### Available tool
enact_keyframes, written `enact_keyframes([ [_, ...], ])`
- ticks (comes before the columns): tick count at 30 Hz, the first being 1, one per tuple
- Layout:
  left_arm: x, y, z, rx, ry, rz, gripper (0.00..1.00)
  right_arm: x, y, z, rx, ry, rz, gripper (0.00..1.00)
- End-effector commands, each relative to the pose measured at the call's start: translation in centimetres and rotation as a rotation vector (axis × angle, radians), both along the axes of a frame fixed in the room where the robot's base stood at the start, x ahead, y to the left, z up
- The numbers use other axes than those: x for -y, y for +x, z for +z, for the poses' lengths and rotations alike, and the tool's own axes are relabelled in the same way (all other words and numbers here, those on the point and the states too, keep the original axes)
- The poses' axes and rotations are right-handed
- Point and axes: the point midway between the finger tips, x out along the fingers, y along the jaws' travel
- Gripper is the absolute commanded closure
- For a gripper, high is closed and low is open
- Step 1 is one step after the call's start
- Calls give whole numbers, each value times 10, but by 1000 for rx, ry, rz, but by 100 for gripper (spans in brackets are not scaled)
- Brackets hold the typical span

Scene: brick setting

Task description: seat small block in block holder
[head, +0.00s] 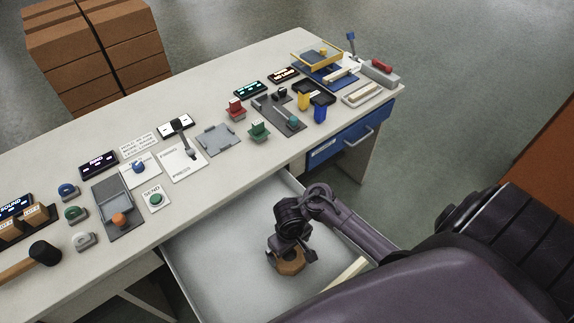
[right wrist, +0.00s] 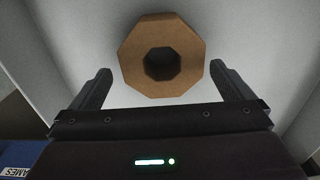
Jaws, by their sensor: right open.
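A brown octagonal block with a dark round hole (head: 291,265) lies in the open white drawer (head: 215,250); it also shows in the right wrist view (right wrist: 130,60). I cannot tell whether it is the small block or the holder. My right gripper (head: 290,252) is over it; in the right wrist view the open fingers (right wrist: 161,80) stand apart on either side of its near part, with nothing gripped. A grey square tray with raised corners (head: 217,140) lies on the table; I cannot tell whether it is the block holder. My left gripper is not in view.
The white table (head: 260,68) carries a green SEND button (head: 156,199), a red piece (head: 236,109), a green piece (head: 259,131) and a hammer (head: 42,254). A blue drawer (head: 338,146) is shut at right. Cardboard boxes (head: 95,50) stand behind. The drawer floor around the block is mostly clear.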

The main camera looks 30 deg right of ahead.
Motion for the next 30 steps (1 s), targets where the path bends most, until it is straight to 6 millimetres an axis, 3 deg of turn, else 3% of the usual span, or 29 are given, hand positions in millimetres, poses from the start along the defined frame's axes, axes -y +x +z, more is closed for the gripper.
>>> enact_keyframes([
  [3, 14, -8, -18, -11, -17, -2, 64, 1, -2, -24, 0, -2, 2, 0],
  [7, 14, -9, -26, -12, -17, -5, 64, 1, -2, -40, 0, -2, 0, 0],
  [17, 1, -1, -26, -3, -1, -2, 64, 0, -2, -43, 2, 0, -1, 0],
  [27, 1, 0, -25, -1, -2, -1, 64, 0, -1, -43, 3, 0, 0, 43],
  [30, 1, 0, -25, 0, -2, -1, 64, 0, -1, -43, 2, 0, 0, 43],
])
